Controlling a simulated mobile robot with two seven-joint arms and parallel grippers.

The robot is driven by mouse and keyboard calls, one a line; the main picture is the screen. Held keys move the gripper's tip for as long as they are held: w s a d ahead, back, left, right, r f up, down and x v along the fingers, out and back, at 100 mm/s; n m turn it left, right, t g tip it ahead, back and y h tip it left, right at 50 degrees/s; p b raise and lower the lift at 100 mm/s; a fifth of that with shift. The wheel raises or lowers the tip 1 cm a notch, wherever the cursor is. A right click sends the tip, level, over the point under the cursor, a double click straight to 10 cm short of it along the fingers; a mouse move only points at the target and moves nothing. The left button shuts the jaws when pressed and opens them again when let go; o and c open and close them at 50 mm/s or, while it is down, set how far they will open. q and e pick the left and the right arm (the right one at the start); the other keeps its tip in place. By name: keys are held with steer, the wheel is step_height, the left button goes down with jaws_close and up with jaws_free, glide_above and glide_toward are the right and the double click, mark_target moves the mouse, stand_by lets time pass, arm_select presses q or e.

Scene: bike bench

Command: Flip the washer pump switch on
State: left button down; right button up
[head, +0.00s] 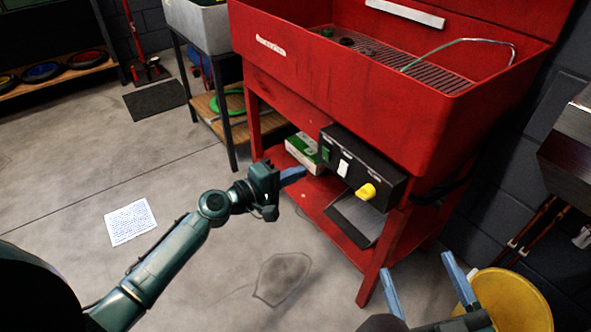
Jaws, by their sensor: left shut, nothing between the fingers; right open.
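The red parts washer (350,95) stands at the centre right. A black control box (378,178) is fixed under its basin. The box's front has a green switch (326,153) at the left, a white plate or switch (343,168) in the middle and a yellow knob (366,191) at the right. I cannot tell the switch position. My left gripper (299,173) is shut and empty, its blue fingertips just below and left of the green switch, seemingly apart from it. My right gripper (425,280) is open and empty at the lower right, in front of the washer's leg.
A green and white box (304,152) sits on the washer's red lower shelf, beside a grey tray (355,217). A yellow bucket (512,300) stands at the lower right. A paper sheet (131,222) lies on the open floor at left.

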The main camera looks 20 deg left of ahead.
arm_select(q)
steer(key=f+v, duration=0.2)
steer(key=v, duration=0.6)
steer(key=shift+s+a+b, duration=0.2)
steer(key=shift+s+b, duration=0.05)
steer(key=shift+b, duration=0.05)
